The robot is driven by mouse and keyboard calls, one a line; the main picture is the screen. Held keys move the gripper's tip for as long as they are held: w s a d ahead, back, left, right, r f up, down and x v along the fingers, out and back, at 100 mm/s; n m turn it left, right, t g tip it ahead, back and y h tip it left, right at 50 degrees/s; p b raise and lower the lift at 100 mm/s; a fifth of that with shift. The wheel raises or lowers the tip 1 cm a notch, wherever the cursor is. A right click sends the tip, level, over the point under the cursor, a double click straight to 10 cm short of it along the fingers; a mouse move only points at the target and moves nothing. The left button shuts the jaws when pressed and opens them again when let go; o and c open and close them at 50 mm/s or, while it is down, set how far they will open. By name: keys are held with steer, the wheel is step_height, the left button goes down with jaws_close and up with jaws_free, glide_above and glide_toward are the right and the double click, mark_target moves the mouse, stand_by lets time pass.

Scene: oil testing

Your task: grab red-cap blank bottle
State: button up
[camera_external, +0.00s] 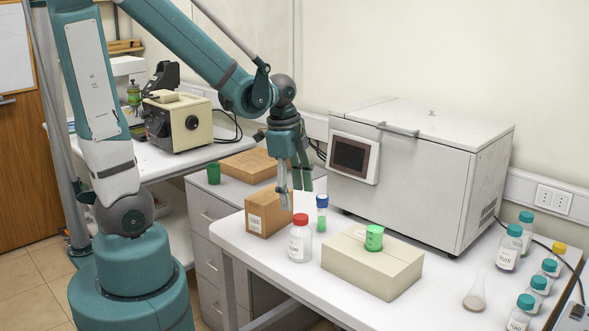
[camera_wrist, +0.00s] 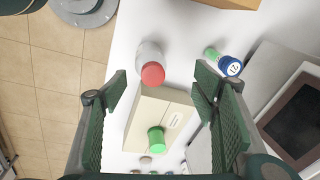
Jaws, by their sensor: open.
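The red-cap bottle (camera_external: 300,243) is clear with a pale label and stands upright on the white table. In the wrist view its red cap (camera_wrist: 153,75) is seen from above, ahead of the fingers and between their lines. My gripper (camera_external: 290,178) is above the table, over the cardboard box and a little behind and above the bottle. In the wrist view my gripper (camera_wrist: 160,90) has its two fingers wide apart with nothing held between them. I cannot make out the writing on the bottle's label.
A blue-cap tube (camera_external: 322,212) stands just right of the bottle. A brown box (camera_external: 268,214) is to its left. A cream box (camera_external: 350,262) bears a green cup (camera_external: 374,238). A large grey machine (camera_external: 430,170) stands behind. A flask (camera_external: 475,296) and several capped bottles are at right.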

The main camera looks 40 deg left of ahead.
mark_target(301, 217)
steer(key=f+m, duration=0.1)
steer(key=d+f+m+g, duration=0.1)
steer(key=f, duration=0.1)
steer(key=d+f+m, duration=0.1)
steer(key=shift+w+f+m, duration=0.2)
steer(key=shift+f+m, duration=0.2)
steer(key=shift+s+d+f+m+g, duration=0.1)
steer(key=shift+d+f+m+g, duration=0.1)
steer(key=shift+f+m+g, duration=0.3)
steer(key=shift+f, duration=0.25)
steer(key=shift+f, duration=1.1)
steer(key=shift+f, duration=0.1)
steer(key=shift+a+f, duration=0.1)
steer(key=shift+f, duration=2.4)
steer(key=c, duration=1)
